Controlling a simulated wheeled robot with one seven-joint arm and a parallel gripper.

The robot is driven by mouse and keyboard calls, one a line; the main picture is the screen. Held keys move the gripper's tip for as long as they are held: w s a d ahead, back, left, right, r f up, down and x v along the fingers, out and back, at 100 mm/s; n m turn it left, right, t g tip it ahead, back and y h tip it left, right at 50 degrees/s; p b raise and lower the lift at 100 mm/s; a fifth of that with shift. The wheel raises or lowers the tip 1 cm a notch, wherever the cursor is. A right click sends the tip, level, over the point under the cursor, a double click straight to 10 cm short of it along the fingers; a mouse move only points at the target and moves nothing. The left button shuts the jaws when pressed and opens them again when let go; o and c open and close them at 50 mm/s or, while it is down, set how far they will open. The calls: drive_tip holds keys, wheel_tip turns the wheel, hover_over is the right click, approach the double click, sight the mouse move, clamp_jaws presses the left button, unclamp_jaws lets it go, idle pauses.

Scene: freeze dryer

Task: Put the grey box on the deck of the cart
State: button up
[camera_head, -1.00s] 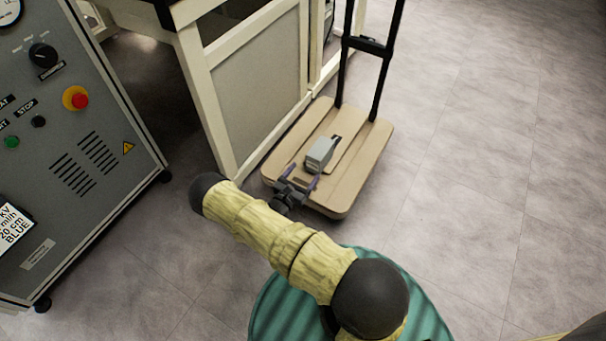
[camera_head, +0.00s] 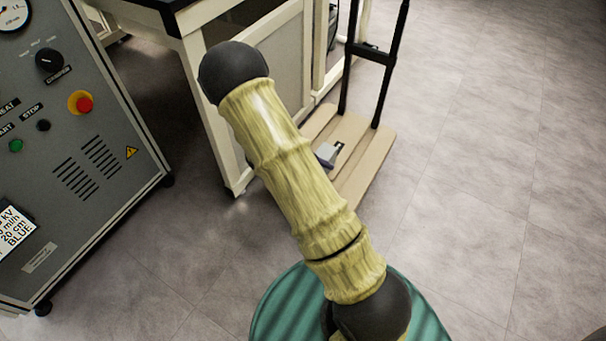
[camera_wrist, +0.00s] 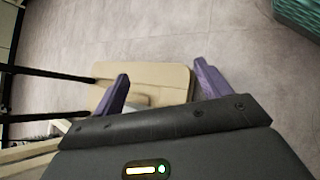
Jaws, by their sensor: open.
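The small grey box (camera_head: 326,154) rests on the tan wooden deck (camera_head: 369,153) of the cart, partly hidden behind my arm in the head view. My gripper (camera_wrist: 160,75) shows in the wrist view with its two purple fingers spread apart and nothing held between them. Beyond the fingers lies the cart deck (camera_wrist: 165,77). A pale grey patch low between the fingers may be the box, but the gripper body hides most of it. In the head view my gripper is hidden behind my arm.
The cart's black handle (camera_head: 374,50) rises from the far end of the deck. A cream-framed bench (camera_head: 225,150) stands close along the deck's left side. A grey control cabinet (camera_head: 90,170) is at the left. The floor to the right is clear.

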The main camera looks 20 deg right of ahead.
drive_tip(key=s+a+r+m+t+y, duration=0.2)
drive_tip(key=s+a+r+m+y, duration=0.2)
drive_tip(key=r, duration=0.5)
drive_tip(key=s+a+r+m+t+y, duration=0.3)
drive_tip(key=s+a+r+m+y, duration=0.1)
drive_tip(key=r, duration=0.4)
drive_tip(key=shift+s+a+r+m+y, duration=0.2)
drive_tip(key=shift+a+r+m+y, duration=0.25)
drive_tip(key=shift+m+y, duration=0.5)
drive_tip(key=shift+a, duration=0.1)
drive_tip(key=w+p+v, duration=0.3)
drive_tip(key=p+v, duration=1.4)
drive_tip(key=w+r+p+v, duration=0.1)
drive_tip(key=w+p+v, duration=0.3)
drive_tip(key=p+v, duration=1.2)
drive_tip(key=w+r+p+v, duration=0.1)
drive_tip(key=w+p+v, duration=0.2)
drive_tip(key=p+v, duration=1.4)
drive_tip(key=shift+w+a+r+p, duration=0.2)
drive_tip(key=shift+r+p, duration=0.25)
drive_tip(key=shift+p, duration=0.55)
